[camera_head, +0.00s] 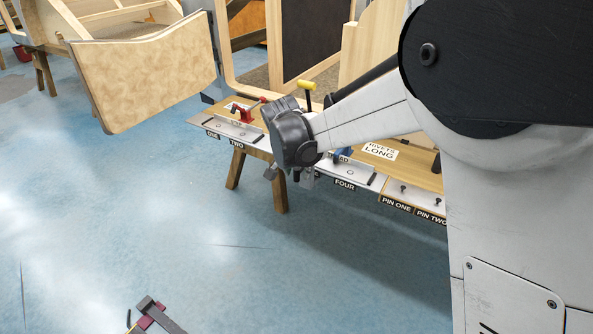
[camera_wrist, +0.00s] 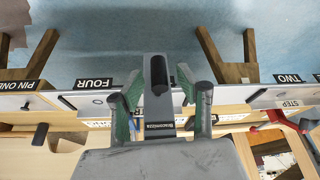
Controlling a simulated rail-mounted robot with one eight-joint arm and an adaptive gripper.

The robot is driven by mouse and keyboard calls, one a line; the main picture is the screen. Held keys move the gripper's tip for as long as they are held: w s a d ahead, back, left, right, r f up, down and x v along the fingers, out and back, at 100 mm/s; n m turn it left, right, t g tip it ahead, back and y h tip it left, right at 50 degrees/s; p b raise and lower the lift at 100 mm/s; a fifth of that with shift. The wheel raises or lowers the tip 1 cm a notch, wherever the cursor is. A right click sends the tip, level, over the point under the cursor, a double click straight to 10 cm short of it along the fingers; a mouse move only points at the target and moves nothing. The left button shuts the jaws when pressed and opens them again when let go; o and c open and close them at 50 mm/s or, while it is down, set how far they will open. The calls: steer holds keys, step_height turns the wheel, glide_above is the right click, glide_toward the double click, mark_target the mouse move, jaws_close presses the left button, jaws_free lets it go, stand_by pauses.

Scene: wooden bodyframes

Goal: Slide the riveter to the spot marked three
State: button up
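A red tool (camera_head: 245,110), possibly a riveter, sits on the bench behind the labels ONE (camera_head: 212,134) and TWO (camera_head: 236,144). A blue tool (camera_head: 342,156) sits behind the label FOUR (camera_head: 344,184), partly hidden by my arm. No label THREE is readable; my gripper and arm cover the bench between TWO and FOUR. My gripper (camera_head: 299,174) is in front of that stretch. In the wrist view, my gripper's fingers (camera_wrist: 160,92) stand wide apart, with a grey bar between them. I cannot tell what the bar belongs to. The FOUR and TWO plates lie to either side.
A yellow-topped dark rod (camera_head: 307,86) stands behind my gripper. PIN ONE (camera_head: 396,204) and PIN TWO (camera_head: 431,216) are at the bench's right. A wooden panel (camera_head: 145,75) hangs at the left. A dark and red object (camera_head: 155,315) shows low in front. The blue floor is mostly clear.

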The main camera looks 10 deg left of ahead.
steer(key=v, duration=1.2)
steer(key=shift+r, duration=0.1)
steer(key=s+d+r+p, duration=0.1)
steer(key=s+d+r, duration=0.2)
steer(key=d, duration=0.4)
steer(key=s+d+r+p, duration=0.2)
steer(key=s+d+r, duration=0.15)
steer(key=d, duration=0.35)
steer(key=s+d+r+p, duration=0.1)
steer(key=s+d+r, duration=0.2)
steer(key=d, duration=0.4)
steer(key=s+d+n+t+p, duration=0.1)
steer(key=s+d+p, duration=0.3)
steer(key=s+d, duration=1)
steer(key=shift+s+d+n+t+y, duration=0.3)
steer(key=shift+s+t, duration=0.5)
steer(key=shift+s, duration=0.05)
steer(key=shift+f, duration=0.1)
